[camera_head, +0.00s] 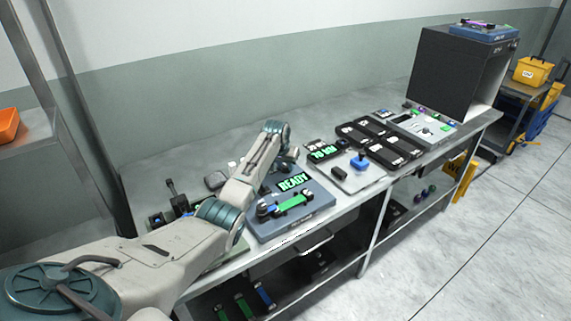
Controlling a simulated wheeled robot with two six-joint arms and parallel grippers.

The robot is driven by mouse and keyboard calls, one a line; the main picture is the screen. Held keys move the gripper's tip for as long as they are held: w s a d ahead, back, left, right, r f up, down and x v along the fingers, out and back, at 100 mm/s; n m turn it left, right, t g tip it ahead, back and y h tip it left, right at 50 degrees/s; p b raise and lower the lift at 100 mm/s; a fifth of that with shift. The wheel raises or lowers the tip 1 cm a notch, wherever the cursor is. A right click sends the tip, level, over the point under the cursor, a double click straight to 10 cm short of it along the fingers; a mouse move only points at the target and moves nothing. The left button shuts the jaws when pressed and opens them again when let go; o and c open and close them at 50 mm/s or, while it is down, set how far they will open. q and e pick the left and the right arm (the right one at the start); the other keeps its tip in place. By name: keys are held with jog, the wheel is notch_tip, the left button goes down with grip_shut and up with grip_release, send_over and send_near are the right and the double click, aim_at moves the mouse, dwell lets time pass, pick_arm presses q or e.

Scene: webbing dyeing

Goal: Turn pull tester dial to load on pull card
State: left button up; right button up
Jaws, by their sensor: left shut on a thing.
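The pull tester (320,205) is a blue-grey box on the bench, with a green READY display (293,182). A green webbing strip (292,203) is held between its two dark clamps. My left gripper (290,156) is at the tester's back edge, pointing down. It is shut on what seems to be the dial, which the gripper and wrist hide. A black card with green figures (322,151), apparently the pull card reading about 70, stands just right of the gripper. My right gripper is out of view.
A light plate with a blue knob (360,162) and several black trays (378,138) lie to the right. A dark cabinet (452,75) stands at the bench's far end. Small dark tools (175,200) lie left, behind my arm.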

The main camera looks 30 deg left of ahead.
pick_arm(q)
jog(key=shift+a+m+h, duration=0.1)
jog(key=shift+m+h, duration=0.2)
jog(key=shift+m, duration=0.5)
jog(key=shift+m+h, duration=0.3)
jog(key=shift+m, duration=0.5)
jog(key=shift+m+h+b, duration=0.7)
jog(key=shift+m+b, duration=0.35)
jog(key=shift+m, duration=0.65)
jog(key=o, duration=1)
jog(key=b+v, duration=0.2)
jog(key=v, duration=0.8)
jog(key=shift+a+r, duration=0.15)
jog(key=shift+r, duration=0.2)
